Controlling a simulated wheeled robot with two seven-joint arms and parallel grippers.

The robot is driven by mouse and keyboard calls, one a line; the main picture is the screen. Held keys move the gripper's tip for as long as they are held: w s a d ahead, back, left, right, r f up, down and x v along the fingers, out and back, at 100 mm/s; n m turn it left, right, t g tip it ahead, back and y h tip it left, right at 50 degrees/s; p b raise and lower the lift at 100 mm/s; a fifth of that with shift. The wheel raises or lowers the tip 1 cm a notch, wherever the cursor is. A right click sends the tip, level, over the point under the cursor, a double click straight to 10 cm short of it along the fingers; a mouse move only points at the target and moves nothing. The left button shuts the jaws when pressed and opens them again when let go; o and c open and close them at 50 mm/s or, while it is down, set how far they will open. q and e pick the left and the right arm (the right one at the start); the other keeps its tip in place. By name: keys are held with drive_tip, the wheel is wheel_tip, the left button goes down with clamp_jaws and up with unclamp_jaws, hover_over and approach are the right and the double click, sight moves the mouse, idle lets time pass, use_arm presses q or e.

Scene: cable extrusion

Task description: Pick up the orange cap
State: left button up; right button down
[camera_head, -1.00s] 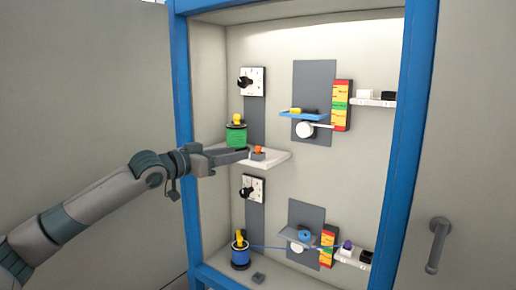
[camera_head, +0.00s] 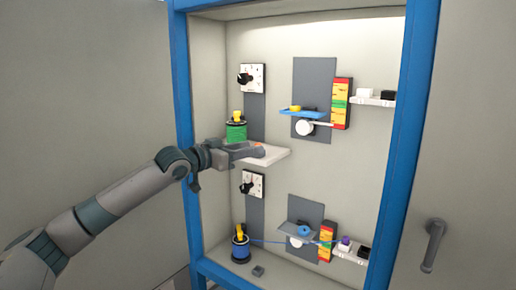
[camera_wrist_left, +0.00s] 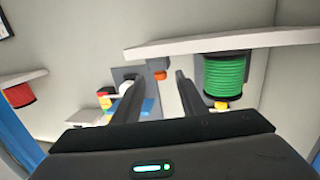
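The small orange cap (camera_head: 258,151) sits at the white shelf (camera_head: 276,158) on the left side of the cabinet, partly hidden by my left gripper (camera_head: 250,154). The left wrist view also shows the cap (camera_wrist_left: 160,75), on a grey piece, in the gap between the two dark fingers of the left gripper (camera_wrist_left: 159,84). The fingers are apart, one on each side of the cap's line. I cannot tell whether they touch it. My right gripper is in neither view.
A green spool (camera_head: 236,133) with a yellow top stands close behind the left gripper. A blue spool (camera_head: 240,250) and a small grey block (camera_head: 258,270) are on the cabinet floor. Blue posts (camera_head: 183,110) frame the opening.

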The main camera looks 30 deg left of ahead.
sight(258, 144)
use_arm(q)
drive_tip(key=x, duration=0.1)
drive_tip(key=p+x, duration=0.2)
drive_tip(key=x, duration=0.1)
drive_tip(key=shift+r, duration=0.3)
drive_tip(key=shift+w+d+f, duration=0.1)
drive_tip(key=shift+w+f, duration=0.1)
drive_tip(key=shift+w, duration=0.1)
clamp_jaws()
